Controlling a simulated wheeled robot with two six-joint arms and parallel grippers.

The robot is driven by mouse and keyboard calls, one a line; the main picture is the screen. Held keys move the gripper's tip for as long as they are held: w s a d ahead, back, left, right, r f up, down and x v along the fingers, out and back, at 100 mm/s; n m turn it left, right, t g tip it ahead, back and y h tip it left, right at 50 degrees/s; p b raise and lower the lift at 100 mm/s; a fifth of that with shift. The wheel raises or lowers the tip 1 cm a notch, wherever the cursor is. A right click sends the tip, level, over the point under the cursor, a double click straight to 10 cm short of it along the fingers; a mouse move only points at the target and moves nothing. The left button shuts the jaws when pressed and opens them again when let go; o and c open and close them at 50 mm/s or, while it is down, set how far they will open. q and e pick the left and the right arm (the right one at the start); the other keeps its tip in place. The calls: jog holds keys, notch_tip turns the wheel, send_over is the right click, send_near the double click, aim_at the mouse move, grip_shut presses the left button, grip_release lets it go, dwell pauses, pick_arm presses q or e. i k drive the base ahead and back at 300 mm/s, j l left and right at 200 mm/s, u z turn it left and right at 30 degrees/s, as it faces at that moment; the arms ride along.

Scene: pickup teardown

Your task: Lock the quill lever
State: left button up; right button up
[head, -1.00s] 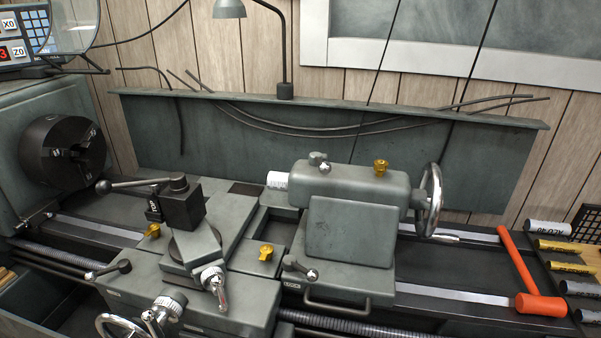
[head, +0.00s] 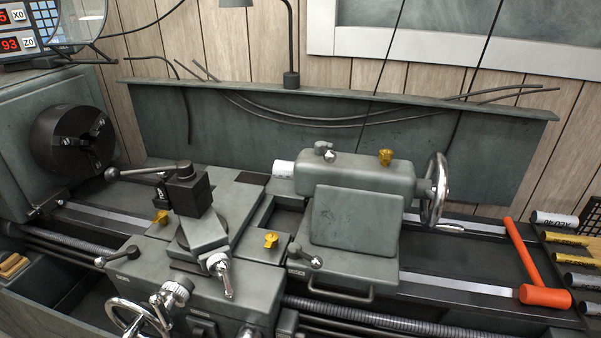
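The grey tailstock (head: 357,175) of a lathe stands right of centre, with a white-tipped quill (head: 284,168) coming out of its left end. On its top sits a small lever with a round grey knob (head: 323,149), which I take to be the quill lever. A yellow knob (head: 385,157) stands to its right on the same top. Another ball-ended lever (head: 304,256) is low on the tailstock's front left. I cannot tell from the view whether either lever is locked. Neither of my grippers is in view.
A chrome handwheel (head: 436,190) is on the tailstock's right end. The tool post (head: 188,190) and carriage stand to the left, near the chuck (head: 73,143). An orange mallet (head: 544,296) and several labelled cylinders (head: 554,219) lie at the right. Space above the tailstock is clear.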

aim_at(321, 148)
jog(key=k+j+z, duration=0.15)
jog(key=j+z, duration=0.2)
jog(key=k+j+z, duration=0.2)
jog(key=j+z, duration=0.15)
jog(key=k+j+z, duration=0.35)
jog(key=i+j, duration=0.1)
jog(key=j, duration=0.05)
